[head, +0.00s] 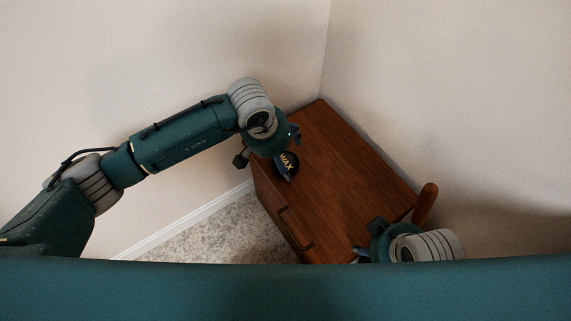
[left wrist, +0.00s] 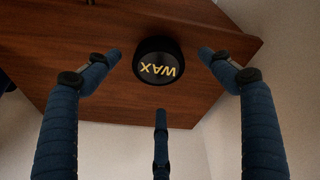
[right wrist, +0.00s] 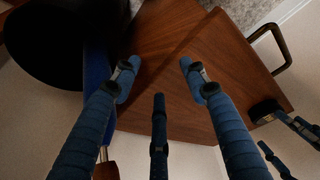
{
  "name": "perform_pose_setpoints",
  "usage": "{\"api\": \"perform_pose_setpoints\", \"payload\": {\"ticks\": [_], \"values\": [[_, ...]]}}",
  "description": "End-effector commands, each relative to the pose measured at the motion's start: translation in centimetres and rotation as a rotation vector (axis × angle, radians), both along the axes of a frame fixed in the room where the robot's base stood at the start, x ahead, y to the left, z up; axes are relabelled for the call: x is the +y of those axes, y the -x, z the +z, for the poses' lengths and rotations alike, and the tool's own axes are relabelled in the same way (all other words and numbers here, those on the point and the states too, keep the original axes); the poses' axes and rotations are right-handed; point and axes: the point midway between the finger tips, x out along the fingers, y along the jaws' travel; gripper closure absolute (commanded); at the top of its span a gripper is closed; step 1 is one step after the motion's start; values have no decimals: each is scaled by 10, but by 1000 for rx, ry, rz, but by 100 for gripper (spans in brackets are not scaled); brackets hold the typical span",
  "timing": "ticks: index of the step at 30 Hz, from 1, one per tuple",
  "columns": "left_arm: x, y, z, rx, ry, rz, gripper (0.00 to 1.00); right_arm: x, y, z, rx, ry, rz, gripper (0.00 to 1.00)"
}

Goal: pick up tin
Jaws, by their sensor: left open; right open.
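The tin is a black round tin (head: 287,167) with yellow "WAX" lettering. It sits on the wooden cabinet top (head: 345,185), and the left wrist view shows it (left wrist: 158,61) whole. My left gripper (left wrist: 160,65) is open over the tin, with its fingers spread around it and nothing clasped. In the head view my left gripper (head: 283,158) covers part of the tin. My right gripper (right wrist: 158,72) is open and empty over the front part of the cabinet top. In the head view my right gripper is mostly hidden behind my own parts.
The cabinet stands in a wall corner, with a drawer handle (head: 294,228) on its front. A brown rounded wooden thing (head: 425,203) stands at its right end. Most of the cabinet top between my grippers is clear. Carpet (head: 215,231) lies at the left.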

Motion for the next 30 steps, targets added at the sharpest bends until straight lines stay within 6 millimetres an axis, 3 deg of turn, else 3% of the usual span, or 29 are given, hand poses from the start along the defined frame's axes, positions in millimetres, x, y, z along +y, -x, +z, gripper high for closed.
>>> {"api": "perform_pose_setpoints", "payload": {"ticks": [2, 7, 17, 25, 30], "values": [[-3, 1, -18, 7, 1, 2, 19, 4, -14, -1, -51, -10, 4, 56], [-6, -4, -32, 3, 1, 1, 19, 10, -38, 6, -142, -29, 12, 56], [-7, -5, -37, 2, 0, 1, 19, 13, -45, 10, -172, -35, 14, 56], [-7, -5, -36, 2, 0, 1, 69, 12, -45, 10, -172, -35, 14, 56], [-7, -5, -36, 1, 0, 1, 69, 12, -45, 10, -171, -34, 14, 56]]}}
